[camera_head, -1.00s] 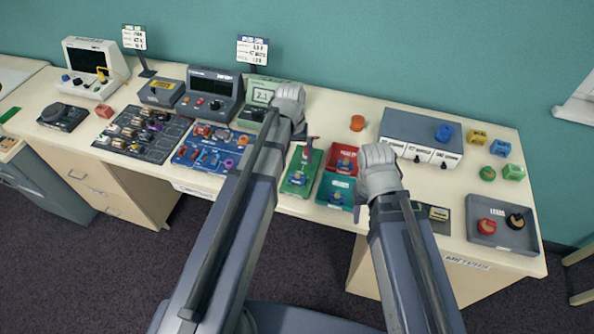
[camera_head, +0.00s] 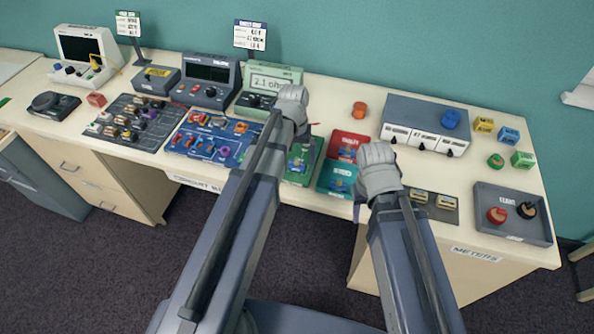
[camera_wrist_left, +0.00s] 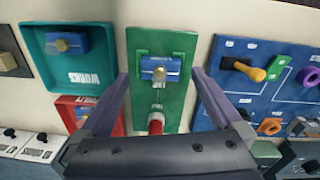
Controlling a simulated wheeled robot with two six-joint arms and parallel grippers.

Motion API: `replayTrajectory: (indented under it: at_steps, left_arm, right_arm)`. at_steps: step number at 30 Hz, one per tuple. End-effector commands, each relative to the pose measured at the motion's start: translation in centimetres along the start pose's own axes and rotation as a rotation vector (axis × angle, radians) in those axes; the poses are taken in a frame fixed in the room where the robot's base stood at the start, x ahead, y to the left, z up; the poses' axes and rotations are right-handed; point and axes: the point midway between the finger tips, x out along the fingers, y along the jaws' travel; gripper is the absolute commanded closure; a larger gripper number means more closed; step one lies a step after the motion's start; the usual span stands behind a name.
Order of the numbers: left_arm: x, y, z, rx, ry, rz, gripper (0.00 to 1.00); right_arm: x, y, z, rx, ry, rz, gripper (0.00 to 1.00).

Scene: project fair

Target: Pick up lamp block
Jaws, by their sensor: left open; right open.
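Several blue blocks with a brass-coloured knob stand in trays; I cannot read which is the lamp block. In the left wrist view, one blue block (camera_wrist_left: 160,69) sits in a green holder (camera_wrist_left: 183,48), with a red-tipped part below it. My left gripper (camera_wrist_left: 160,76) is open, its fingers either side of that holder, empty. In the head view the left gripper (camera_head: 303,132) partly hides the green holder (camera_head: 302,159). Another blue block (camera_wrist_left: 72,42) sits in a teal "WORKS" tray (camera_wrist_left: 44,66). My right gripper (camera_head: 362,196) is open and empty, beside the teal tray (camera_head: 335,177).
A red "FAULTY" tray (camera_head: 347,144) adjoins the teal tray. A blue circuit board (camera_head: 214,138) lies left of the green holder. A grey meter box (camera_head: 428,125) stands behind the right gripper. A grey tray (camera_head: 512,214) with plugs is at right.

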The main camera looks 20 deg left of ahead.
Motion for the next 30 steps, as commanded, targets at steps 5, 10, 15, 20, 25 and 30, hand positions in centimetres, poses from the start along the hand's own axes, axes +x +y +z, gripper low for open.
replayTrajectory:
  at_steps: [5,10,15,20,25,30]
  left_arm:
    - [1.59,-0.02,-0.01,0.0,0.001,0.0,0.0]
    - [1.39,-0.01,-0.01,0.0,0.001,0.0,0.0]
    - [1.39,-0.01,-0.01,0.0,0.001,0.0,0.16]
    - [1.39,-0.01,-0.02,0.0,0.001,0.0,0.34]
    - [1.39,-0.01,-0.01,0.0,0.001,0.0,0.53]
    - [1.39,-0.02,-0.01,0.0,0.001,0.0,0.72]
  right_arm:
    - [1.58,-0.15,-0.09,0.0,0.0,0.0,0.5]
    - [1.38,-0.13,-0.08,0.0,0.0,0.0,0.5]
    - [1.38,-0.13,-0.08,0.0,0.0,0.0,0.5]
    - [1.38,-0.13,-0.08,0.0,0.0,0.0,0.5]
    - [1.38,-0.13,-0.08,0.0,0.0,0.0,0.5]
    - [1.38,-0.13,-0.08,0.0,0.0,0.0,0.5]
